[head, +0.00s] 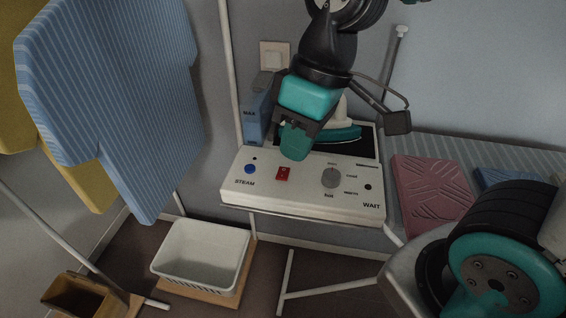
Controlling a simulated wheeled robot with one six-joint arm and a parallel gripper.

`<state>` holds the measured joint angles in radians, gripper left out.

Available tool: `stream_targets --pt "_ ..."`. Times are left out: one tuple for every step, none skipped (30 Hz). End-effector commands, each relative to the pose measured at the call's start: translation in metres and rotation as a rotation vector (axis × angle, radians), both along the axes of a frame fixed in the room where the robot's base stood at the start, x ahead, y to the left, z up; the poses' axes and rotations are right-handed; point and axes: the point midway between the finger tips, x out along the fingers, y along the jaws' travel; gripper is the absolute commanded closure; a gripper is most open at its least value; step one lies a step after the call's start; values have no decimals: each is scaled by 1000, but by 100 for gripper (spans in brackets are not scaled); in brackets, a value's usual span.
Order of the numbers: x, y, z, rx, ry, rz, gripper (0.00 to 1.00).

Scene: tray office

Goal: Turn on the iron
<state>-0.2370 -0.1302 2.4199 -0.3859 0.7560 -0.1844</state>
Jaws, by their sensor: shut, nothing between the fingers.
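The iron (343,134), teal and white, sits on the dark rest at the back of a white station, partly hidden behind my gripper. The station's front panel (308,195) carries a red switch (283,173), a blue button (250,168) marked STEAM, and a grey round dial (330,178). A small dark spot sits at the right above the word WAIT. My gripper (294,150) points down over the panel's back edge, shut and empty, a little behind and above the red switch. I cannot tell whether the fingertips touch the panel. The switch position is too small to tell.
A blue bottle (256,114) stands at the station's back left, close to my gripper. A pink folded cloth (432,190) lies on the striped board at right. A white basket (202,254) stands below. A wall switch (274,56) is behind.

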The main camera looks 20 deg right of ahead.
Motion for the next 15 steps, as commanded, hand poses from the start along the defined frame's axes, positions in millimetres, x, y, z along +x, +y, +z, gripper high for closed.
stream_targets --pt "25 -4 3 -32 9 29 100" --pt "39 -8 1 -52 10 51 100" --pt "57 -13 -3 -77 11 81 100" --pt "69 -17 -6 -95 14 102 100" --pt "81 -21 -9 -112 16 124 100" --pt "95 -26 -15 -132 23 150 100" --pt "104 -29 -18 -145 27 170 100" --pt "113 -33 -22 -157 29 185 100" --pt "122 -37 -27 -170 34 204 100" --pt "127 -39 -30 -178 38 217 100" --pt "131 -41 -33 -184 40 228 100" --pt "136 -43 -36 -191 43 237 100" --pt "138 -44 -37 -194 44 244 100" --pt "139 -45 -38 -196 45 249 100" --pt "140 -46 -39 -198 45 252 100"
